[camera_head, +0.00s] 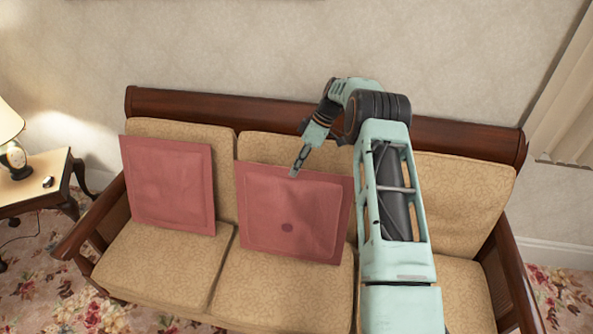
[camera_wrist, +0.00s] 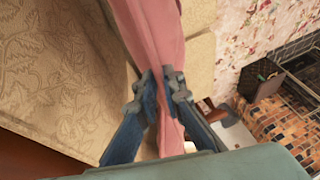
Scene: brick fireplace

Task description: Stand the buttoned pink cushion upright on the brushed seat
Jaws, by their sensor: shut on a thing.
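The buttoned pink cushion (camera_head: 268,213) is square, with a dark round button in its middle. It is upright over the middle of the sofa, its face to the head camera, its lower edge at the beige seat (camera_head: 272,292). I cannot tell whether it bears on the seat or touches the backrest. My gripper (camera_head: 295,172) is at its top edge. In the wrist view, the blue-grey fingers (camera_wrist: 163,84) are shut on either side of the pink cloth (camera_wrist: 152,28).
A second, plain pink cushion (camera_head: 168,185) stands upright at the sofa's left. A side table (camera_head: 30,187) with a lamp (camera_head: 12,140) is beyond the left armrest. The wooden back rail (camera_head: 200,107) runs behind. The wrist view shows brickwork (camera_wrist: 283,128) at right.

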